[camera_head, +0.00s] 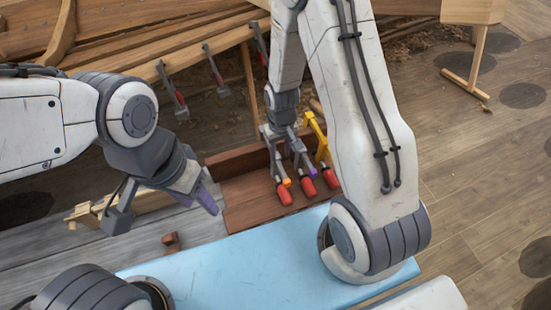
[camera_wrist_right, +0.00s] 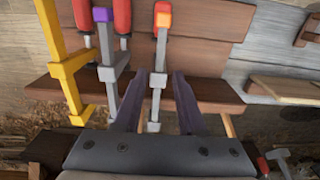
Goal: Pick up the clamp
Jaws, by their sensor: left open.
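Three clamps with red handles rest at a brown wooden tray (camera_head: 245,190): one with an orange end (camera_head: 287,183), one with a purple end (camera_head: 313,172) and a yellow one (camera_head: 319,138). In the right wrist view the orange-ended clamp (camera_wrist_right: 162,50) has its grey bar between the spread fingers of my right gripper (camera_wrist_right: 159,85), with gaps visible at both sides. The purple-ended clamp (camera_wrist_right: 107,55) and the yellow clamp (camera_wrist_right: 63,70) lie left of the fingers. My left gripper (camera_head: 165,208) is open and empty, left of the tray.
Several more clamps (camera_head: 172,93) hang along a hull plank (camera_head: 150,70) behind the tray. A light blue surface (camera_head: 230,262) lies in front. Small brown blocks (camera_head: 171,243) lie on grey boards at left.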

